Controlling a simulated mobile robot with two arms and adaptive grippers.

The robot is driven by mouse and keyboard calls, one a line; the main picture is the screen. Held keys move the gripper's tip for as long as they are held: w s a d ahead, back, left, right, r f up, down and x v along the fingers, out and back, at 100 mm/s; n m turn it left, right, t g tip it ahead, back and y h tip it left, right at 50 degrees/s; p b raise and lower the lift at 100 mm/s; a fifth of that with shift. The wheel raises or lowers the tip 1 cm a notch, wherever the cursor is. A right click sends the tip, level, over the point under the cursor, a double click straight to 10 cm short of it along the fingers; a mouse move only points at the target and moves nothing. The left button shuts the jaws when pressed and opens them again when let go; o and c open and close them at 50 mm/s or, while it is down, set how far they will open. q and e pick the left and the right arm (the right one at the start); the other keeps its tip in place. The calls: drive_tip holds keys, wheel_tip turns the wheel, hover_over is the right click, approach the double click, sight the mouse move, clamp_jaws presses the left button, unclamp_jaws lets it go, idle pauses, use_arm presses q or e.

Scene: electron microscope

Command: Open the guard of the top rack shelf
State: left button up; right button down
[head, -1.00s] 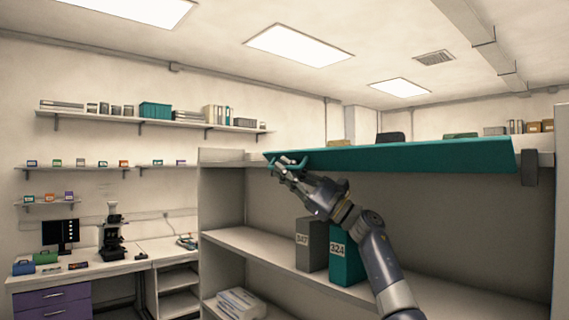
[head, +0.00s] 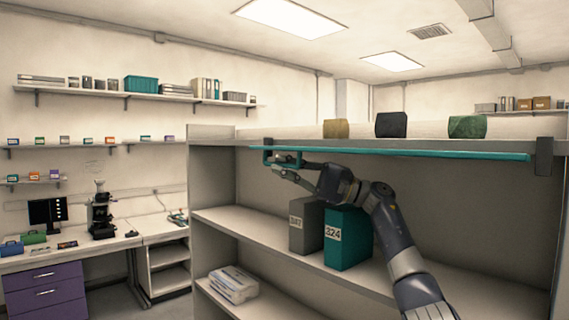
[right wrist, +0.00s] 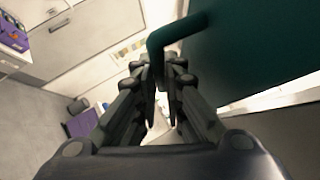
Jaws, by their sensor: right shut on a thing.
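The teal guard (head: 430,154) of the top rack shelf (head: 215,132) lies nearly flat, seen almost edge-on along the shelf's front edge in the head view. Its handle (head: 267,158) is at its left end. My right gripper (head: 276,162) is shut on this handle. In the right wrist view, the teal handle (right wrist: 180,30) runs down between the fingers of my right gripper (right wrist: 162,85), with the guard's dark teal panel (right wrist: 250,45) at upper right. My left gripper is not in view.
Several rough blocks, including a black one (head: 391,125) and a green one (head: 467,127), stand on the top shelf. Below, a grey box (head: 306,226) and a teal box (head: 347,238) marked 324 stand behind my right arm. A bench with a microscope (head: 101,212) is at left.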

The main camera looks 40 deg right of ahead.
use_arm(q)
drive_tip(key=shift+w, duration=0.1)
use_arm(e)
drive_tip(key=shift+d, duration=0.15)
drive_tip(key=c, duration=2)
unclamp_jaws()
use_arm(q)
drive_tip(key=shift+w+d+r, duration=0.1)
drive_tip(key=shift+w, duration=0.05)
use_arm(e)
drive_tip(key=shift+o, duration=0.2)
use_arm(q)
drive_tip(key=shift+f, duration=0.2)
